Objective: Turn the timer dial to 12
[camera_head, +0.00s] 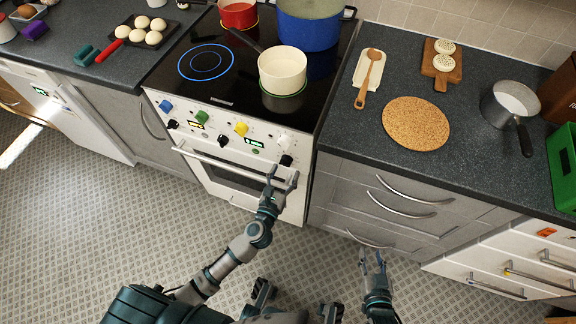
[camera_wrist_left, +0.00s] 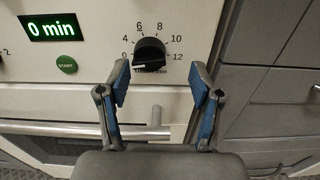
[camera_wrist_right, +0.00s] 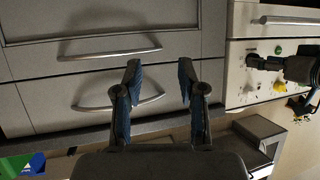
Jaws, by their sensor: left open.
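The timer dial (camera_wrist_left: 150,52) is a black knob on the white stove front, ringed by numbers from 0 to 12; its white mark points to the lower left, near 0. The display (camera_wrist_left: 52,27) beside it reads 0 min. In the head view the dial (camera_head: 286,160) is the black knob at the panel's right end. My left gripper (camera_head: 282,176) is open just in front of it; in its wrist view the fingertips (camera_wrist_left: 160,82) are apart, slightly below the dial, not touching it. My right gripper (camera_head: 372,254) is open and empty before the grey drawers; it also shows in its wrist view (camera_wrist_right: 160,75).
Other coloured and black knobs line the panel, with the oven handle (camera_head: 225,160) below. A cream pot (camera_head: 283,70) and a blue pot (camera_head: 308,25) stand on the hob. A cork mat (camera_head: 415,123) and a saucepan (camera_head: 510,103) are on the right counter.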

